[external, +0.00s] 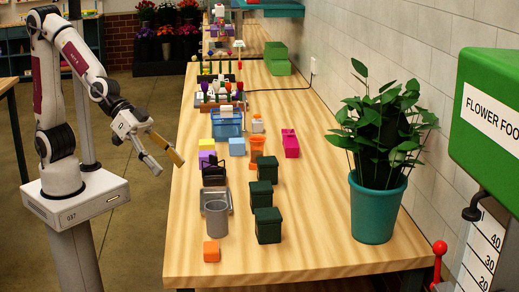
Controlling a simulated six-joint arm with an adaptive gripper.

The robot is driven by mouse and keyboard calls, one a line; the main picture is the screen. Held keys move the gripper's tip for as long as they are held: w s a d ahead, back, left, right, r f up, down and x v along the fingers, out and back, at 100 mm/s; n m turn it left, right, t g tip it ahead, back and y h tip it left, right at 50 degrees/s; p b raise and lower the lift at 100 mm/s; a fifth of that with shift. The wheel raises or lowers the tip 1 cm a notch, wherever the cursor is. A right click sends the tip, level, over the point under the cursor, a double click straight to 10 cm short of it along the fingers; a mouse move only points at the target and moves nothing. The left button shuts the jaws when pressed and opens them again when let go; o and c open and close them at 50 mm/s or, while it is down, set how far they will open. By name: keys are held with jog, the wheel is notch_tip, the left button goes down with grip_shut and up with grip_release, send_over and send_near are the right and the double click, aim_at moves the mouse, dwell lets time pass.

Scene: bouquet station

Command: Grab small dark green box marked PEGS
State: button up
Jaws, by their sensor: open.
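Three small dark green boxes stand in a row near the front middle of the table: a far one (267,170), a middle one (261,195) and a near one (268,227). No marking is readable on any of them, so I cannot tell which says PEGS. My gripper (167,165) is open and empty, its two fingers apart. It hangs off the left edge of the table, to the left of the boxes and apart from them.
Left of the boxes are a grey cup (216,219), a metal tray (230,197), a dark carrier (214,172) and an orange block (211,251). A teal potted plant (374,208) stands right. A magenta box (290,144) lies farther back. The table's (310,225) front right is clear.

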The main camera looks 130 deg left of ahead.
jog(key=w+a+f+n+y, duration=0.35)
jog(key=w+a+f, duration=0.2)
jog(key=a, duration=0.45)
jog(key=n+g+y, duration=0.1)
jog(key=n+y, duration=0.1)
jog(key=y, duration=0.3)
send_near(254, 186)
jog(key=w, duration=0.1)
jog(key=w+a+f, duration=0.1)
jog(key=w, duration=0.1)
jog(key=shift+a+f+m+h, duration=0.25)
jog(key=shift+a, duration=0.15)
jog(key=shift+s+a+f, duration=0.1)
jog(key=shift+a+f, duration=0.15)
jog(key=shift+a, duration=0.25)
jog(key=shift+a, duration=0.1)
jog(key=shift+x, duration=1.3)
jog(key=shift+x, duration=2.55)
jog(key=shift+a+r, duration=0.15)
jog(key=shift+r, duration=0.1)
